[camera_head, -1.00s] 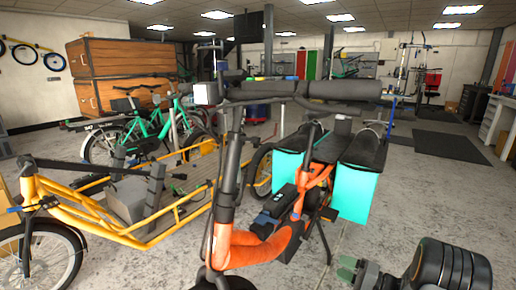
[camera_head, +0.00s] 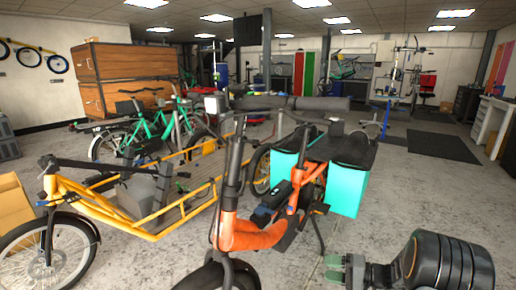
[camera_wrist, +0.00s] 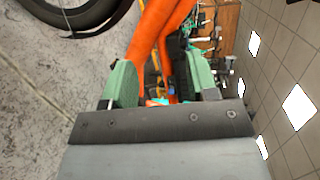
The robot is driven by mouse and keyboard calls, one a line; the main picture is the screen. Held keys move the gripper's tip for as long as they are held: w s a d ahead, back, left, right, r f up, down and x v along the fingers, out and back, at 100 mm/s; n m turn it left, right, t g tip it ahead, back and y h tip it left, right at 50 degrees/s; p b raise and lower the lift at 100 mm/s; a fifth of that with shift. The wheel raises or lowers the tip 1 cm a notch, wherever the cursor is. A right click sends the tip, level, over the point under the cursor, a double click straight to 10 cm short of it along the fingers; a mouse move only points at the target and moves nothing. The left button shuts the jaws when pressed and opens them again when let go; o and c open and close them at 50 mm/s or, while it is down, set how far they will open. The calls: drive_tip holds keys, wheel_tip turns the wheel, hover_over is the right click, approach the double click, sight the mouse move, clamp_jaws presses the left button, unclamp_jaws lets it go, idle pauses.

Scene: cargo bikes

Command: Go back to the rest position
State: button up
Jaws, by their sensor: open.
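My gripper (camera_head: 334,268) shows at the lower right of the head view, low in front of the orange cargo bike (camera_head: 255,236) and to the right of its front wheel. Its green fingers stand apart with nothing between them. In the wrist view my gripper (camera_wrist: 164,90) is open and empty, with the bike's orange frame (camera_wrist: 150,35) beyond the fingers and a dark tyre (camera_wrist: 80,14) at the top left. The orange bike stands upright with turquoise panniers (camera_head: 346,192) at its rear.
A yellow cargo bike (camera_head: 160,232) stands to the left, with a green bike (camera_head: 128,140) behind it. A cardboard box (camera_head: 14,204) is at the left edge. Wooden crates (camera_head: 125,62) stand at the back left. Open concrete floor (camera_head: 430,195) lies to the right.

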drive_tip(key=s+a+r+n+g+h+p, duration=0.25)
drive_tip(key=s+a+r+p, duration=0.2)
drive_tip(key=r+p, duration=0.5)
drive_tip(key=s+a+r+n+g+h+p, duration=0.1)
drive_tip(key=s+a+r+g+h+p, duration=0.45)
drive_tip(key=r, duration=0.75)
drive_tip(key=s+d+r+t+h+p, duration=0.1)
drive_tip(key=s+r+h+p, duration=0.1)
drive_tip(key=r+p, duration=0.3)
drive_tip(key=s+d+r+n+t+h+p, duration=0.1)
drive_tip(key=s+r+t+h+p, duration=0.1)
drive_tip(key=r+p, duration=0.4)
drive_tip(key=s+d+r+t+h+p, duration=0.1)
drive_tip(key=s+r+p, duration=0.3)
drive_tip(key=r, duration=0.5)
drive_tip(key=shift+s+d+t+h+p, duration=0.3)
drive_tip(key=shift+t+h+p, duration=0.45)
drive_tip(key=shift+p, duration=0.3)
drive_tip(key=shift+r+n, duration=0.1)
drive_tip(key=shift+n, duration=0.15)
